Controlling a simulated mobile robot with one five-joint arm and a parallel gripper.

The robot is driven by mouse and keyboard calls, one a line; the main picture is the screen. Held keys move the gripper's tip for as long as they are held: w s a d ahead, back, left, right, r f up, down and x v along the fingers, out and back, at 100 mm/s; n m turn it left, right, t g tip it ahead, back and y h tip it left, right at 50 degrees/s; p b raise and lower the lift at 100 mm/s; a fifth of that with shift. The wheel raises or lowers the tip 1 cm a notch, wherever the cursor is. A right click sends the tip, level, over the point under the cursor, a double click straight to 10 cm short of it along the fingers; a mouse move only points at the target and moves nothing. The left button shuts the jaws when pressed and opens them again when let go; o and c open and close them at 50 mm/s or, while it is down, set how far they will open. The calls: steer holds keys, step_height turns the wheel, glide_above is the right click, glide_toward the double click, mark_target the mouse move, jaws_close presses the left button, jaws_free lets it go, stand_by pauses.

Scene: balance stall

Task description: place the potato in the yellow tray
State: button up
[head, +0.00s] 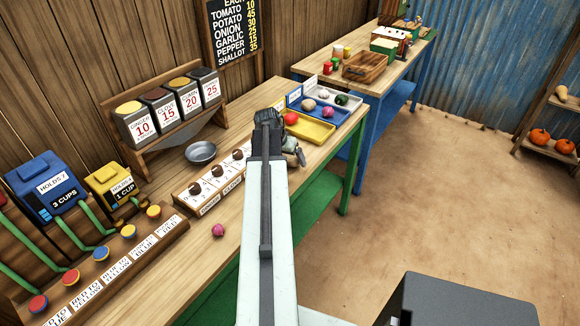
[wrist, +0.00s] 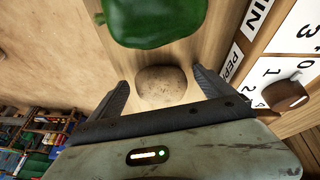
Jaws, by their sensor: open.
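The brown potato (wrist: 162,86) lies on the wooden counter in the wrist view, between the spread fingers of my gripper (wrist: 163,90). The fingers are open, with a gap showing on each side of the potato. A green pepper (wrist: 152,20) lies just beyond it. In the head view my arm hides this potato and most of my gripper. The yellow tray (head: 318,133) is just right of my arm's end on the counter. A red tomato (head: 291,118) shows at its left end.
Beside the yellow tray are a blue tray (head: 350,113) and a white tray (head: 352,94) with several vegetables. A labelled board with brown knobs (head: 196,188) stands left of my arm. A pink onion (head: 218,230) lies on the counter nearer me. A scale pan (head: 201,152) is behind.

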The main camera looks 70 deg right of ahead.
steer(key=shift+r, duration=0.1)
steer(key=shift+c, duration=0.5)
steer(key=c, duration=1.6)
steer(key=shift+r, duration=0.1)
steer(key=shift+c, duration=0.2)
